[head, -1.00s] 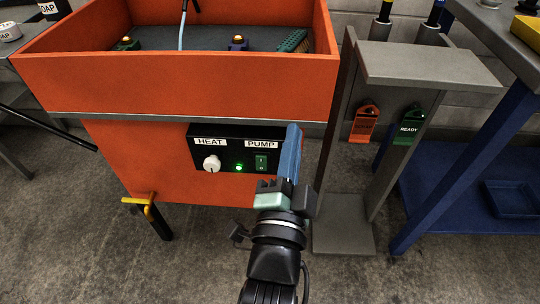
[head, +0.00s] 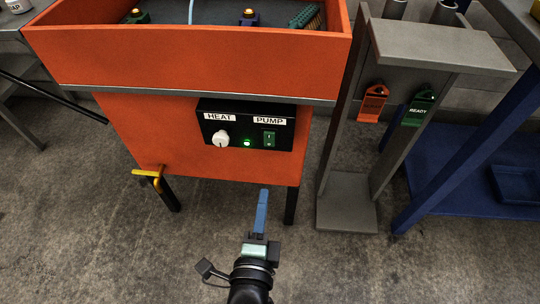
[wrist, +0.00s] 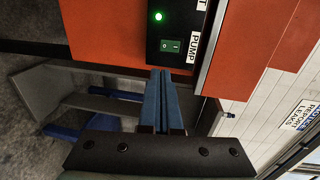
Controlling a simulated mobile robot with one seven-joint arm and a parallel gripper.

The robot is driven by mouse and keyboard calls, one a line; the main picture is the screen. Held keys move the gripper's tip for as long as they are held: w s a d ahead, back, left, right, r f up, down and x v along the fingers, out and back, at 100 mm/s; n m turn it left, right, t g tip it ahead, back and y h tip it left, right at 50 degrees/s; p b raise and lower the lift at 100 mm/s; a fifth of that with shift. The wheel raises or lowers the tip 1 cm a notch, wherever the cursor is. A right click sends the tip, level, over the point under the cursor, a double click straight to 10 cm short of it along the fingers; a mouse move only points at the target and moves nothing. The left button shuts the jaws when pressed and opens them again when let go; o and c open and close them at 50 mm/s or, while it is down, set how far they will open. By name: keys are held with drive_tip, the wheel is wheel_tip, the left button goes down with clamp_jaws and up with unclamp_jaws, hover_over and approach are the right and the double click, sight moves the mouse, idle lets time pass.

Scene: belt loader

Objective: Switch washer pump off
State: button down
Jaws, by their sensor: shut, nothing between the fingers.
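The orange parts washer (head: 200,60) carries a black control panel (head: 290,140) on its front. The panel has a white HEAT knob (head: 221,138), a lit green lamp (head: 247,142) and a green PUMP rocker switch (head: 269,139). In the wrist view the lamp (wrist: 158,16) glows green and the switch (wrist: 171,45) shows its two marked halves; which half is pressed I cannot tell. My gripper (head: 263,192) has blue fingers, shut and empty, below and in front of the panel, apart from the switch. In the wrist view the fingertips (wrist: 161,72) point toward the panel near the switch.
A yellow-handled valve (head: 148,178) sticks out at the washer's lower left. A grey stand (head: 430,45) with an orange tag (head: 373,104) and a green READY tag (head: 419,106) stands to the right. A blue-legged bench (head: 440,165) is at far right. Floor before the washer is clear.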

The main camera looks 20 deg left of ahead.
sight(271, 147)
drive_tip(key=b+x, duration=0.3)
drive_tip(key=x, duration=0.9)
drive_tip(key=shift+w+a+f, duration=0.1)
drive_tip(key=shift+w, duration=0.2)
drive_tip(key=shift+b, duration=0.45)
drive_tip(key=shift+w+t+b, duration=0.2)
drive_tip(key=shift+t+b, duration=0.1)
drive_tip(key=shift+b, duration=0.5)
drive_tip(key=shift+f, duration=0.15)
